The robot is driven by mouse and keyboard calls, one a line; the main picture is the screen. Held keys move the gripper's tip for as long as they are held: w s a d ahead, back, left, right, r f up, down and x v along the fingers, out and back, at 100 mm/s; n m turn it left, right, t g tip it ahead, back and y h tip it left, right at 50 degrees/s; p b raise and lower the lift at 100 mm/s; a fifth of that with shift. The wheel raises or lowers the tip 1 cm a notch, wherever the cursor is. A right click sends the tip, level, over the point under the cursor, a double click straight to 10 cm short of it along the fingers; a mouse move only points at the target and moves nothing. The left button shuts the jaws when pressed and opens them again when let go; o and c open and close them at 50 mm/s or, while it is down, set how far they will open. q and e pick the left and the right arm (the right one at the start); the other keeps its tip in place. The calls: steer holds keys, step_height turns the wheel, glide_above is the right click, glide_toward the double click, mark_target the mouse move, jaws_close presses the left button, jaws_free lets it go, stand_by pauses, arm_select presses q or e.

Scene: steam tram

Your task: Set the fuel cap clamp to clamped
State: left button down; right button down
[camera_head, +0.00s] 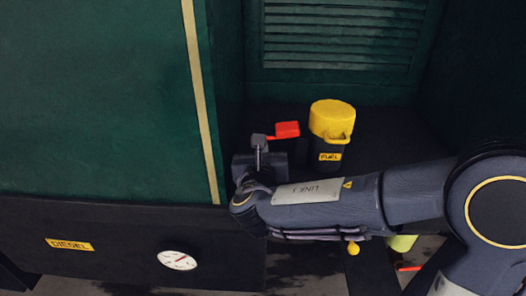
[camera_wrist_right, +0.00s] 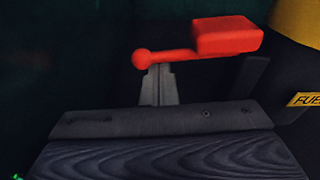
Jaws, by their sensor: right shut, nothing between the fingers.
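The fuel cap clamp shows as a red handle (camera_head: 287,130), just left of the yellow fuel cap (camera_head: 332,118). In the right wrist view the clamp handle (camera_wrist_right: 225,36) is a red block on a thin red bar that ends in a ball at the left. The yellow cap sits on the dark filler neck with a FUEL label (camera_head: 329,157). My right gripper (camera_head: 258,140) is shut and empty at the handle's left. Its fingertips (camera_wrist_right: 160,82) meet the view of the bar near the ball; I cannot tell whether they touch. My left gripper is not in view.
A green wall (camera_head: 100,100) with a cream stripe stands close on the left. A louvred green panel (camera_head: 340,35) is behind the cap. Below is a dark ledge with a DIESEL label (camera_head: 70,244) and a white gauge (camera_head: 177,260). My right arm covers part of the area in front.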

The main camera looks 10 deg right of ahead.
steer(key=shift+a+r+m+y+b, duration=0.15)
steer(key=shift+r+m+y+b, duration=0.15)
steer(key=shift+r+m+b, duration=0.8)
step_height(320, 180, up, 2)
steer(key=m+b, duration=0.1)
steer(key=m, duration=0.1)
steer(key=shift+m+t+b, duration=0.3)
steer(key=shift+b, duration=0.1)
steer(key=s+d+r+m+t+y+b, duration=0.1)
steer(key=s+d+r+m+b, duration=0.1)
steer(key=d+r+m+b, duration=0.5)
steer(key=shift+d+r+m+t+y+b, duration=0.3)
steer(key=shift+d+r+m+b, duration=0.1)
steer(key=shift+m+b, duration=2.6)
steer(key=shift+s, duration=0.1)
